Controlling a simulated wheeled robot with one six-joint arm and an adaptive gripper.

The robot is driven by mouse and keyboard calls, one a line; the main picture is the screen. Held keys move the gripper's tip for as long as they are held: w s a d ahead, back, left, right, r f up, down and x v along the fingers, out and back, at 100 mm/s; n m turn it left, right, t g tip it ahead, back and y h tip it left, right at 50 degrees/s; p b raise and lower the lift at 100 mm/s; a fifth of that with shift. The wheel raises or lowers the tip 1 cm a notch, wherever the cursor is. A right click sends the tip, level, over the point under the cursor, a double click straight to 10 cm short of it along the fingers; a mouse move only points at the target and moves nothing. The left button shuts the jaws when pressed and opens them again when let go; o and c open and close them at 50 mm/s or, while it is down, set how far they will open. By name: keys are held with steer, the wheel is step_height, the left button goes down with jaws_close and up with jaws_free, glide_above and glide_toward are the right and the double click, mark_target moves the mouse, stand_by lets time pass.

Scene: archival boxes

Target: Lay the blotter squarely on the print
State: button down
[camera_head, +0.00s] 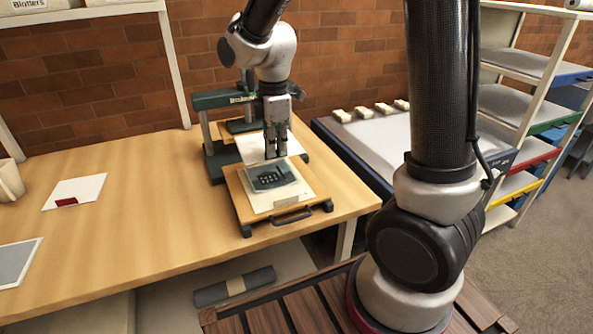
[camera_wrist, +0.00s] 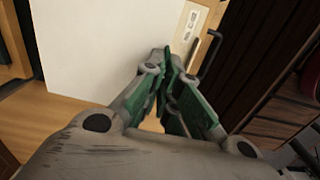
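The blotter, a plain white sheet (camera_head: 252,150), is at my gripper (camera_head: 276,155) above the back part of the press bed. In the wrist view the blotter (camera_wrist: 95,45) fills much of the upper left, and the green-padded fingertips (camera_wrist: 168,78) come together at its near edge; they look shut on it. The exact contact is hidden by the fingers. The print (camera_head: 270,176), a dark grey-green picture on pale paper, lies on the wooden press bed (camera_head: 237,190) in front of and below the gripper. The blotter hides the print in the wrist view.
The green press frame (camera_head: 213,130) stands close behind and left of the gripper. A white sheet with a red piece (camera_head: 66,201) and a grey panel (camera_head: 15,262) lie at the table's left. A tray table with small pale blocks (camera_head: 372,108) stands to the right. The middle tabletop is clear.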

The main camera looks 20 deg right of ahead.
mark_target(278, 158)
step_height(278, 158, down, 6)
steer(key=shift+s+d+r, duration=0.1)
steer(key=shift+r, duration=0.1)
steer(key=shift+f, duration=2.2)
steer(key=c, duration=1.6)
jaws_free()
steer(key=shift+f, duration=0.15)
steer(key=shift+c, duration=0.2)
